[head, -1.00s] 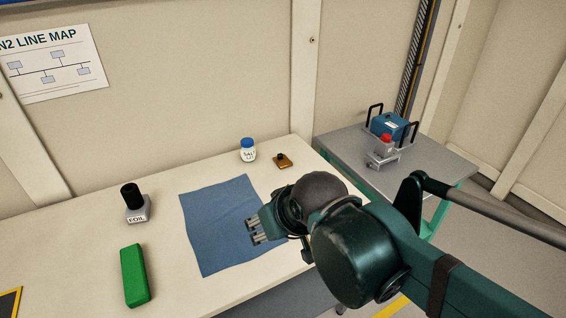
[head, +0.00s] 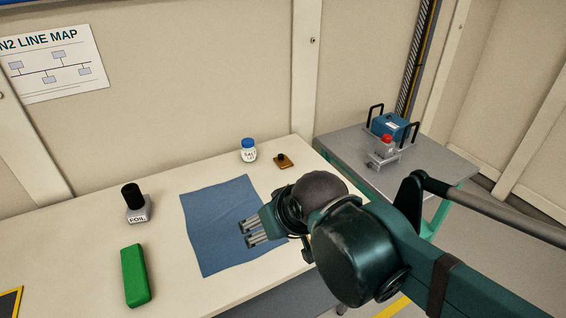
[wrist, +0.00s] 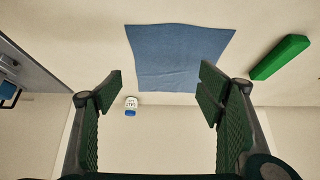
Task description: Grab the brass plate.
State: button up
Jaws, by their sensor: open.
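The brass plate (head: 284,161) is a small flat brass-coloured piece with a dark knob on top. It lies on the table near the wall, right of the white jar. My gripper (head: 246,232) is over the blue cloth, nearer the front than the plate and apart from it. In the wrist view my gripper (wrist: 160,88) is open, with nothing between its fingers. I cannot make out the plate in that view; the left finger may hide it.
The white jar with a blue lid (head: 248,150) stands close beside the plate. The blue cloth (head: 212,215), black-topped foil block (head: 136,206) and green block (head: 135,275) are on the table. A grey cart (head: 438,163) at right carries a blue box (head: 389,127) and a red-topped item (head: 386,145).

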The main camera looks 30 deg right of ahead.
jog(key=w+d+r+n+g+p, duration=0.1)
jog(key=w+d+r+n+p, duration=0.15)
jog(key=w, duration=0.35)
jog(key=w+d+r+n+g+p, duration=0.1)
jog(key=w+d+r+n, duration=0.1)
jog(key=w+r, duration=0.3)
jog(key=n+g+p, duration=0.5)
jog(key=n+p, duration=0.6)
jog(key=n, duration=0.2)
send_over(283, 160)
notch_tip(283, 160, down, 17)
jog(key=shift+a+r, duration=0.15)
jog(key=shift+r, duration=0.05)
jog(key=shift+f, duration=0.15)
jog(key=shift+f+b, duration=0.4)
jog(key=shift+f, duration=0.75)
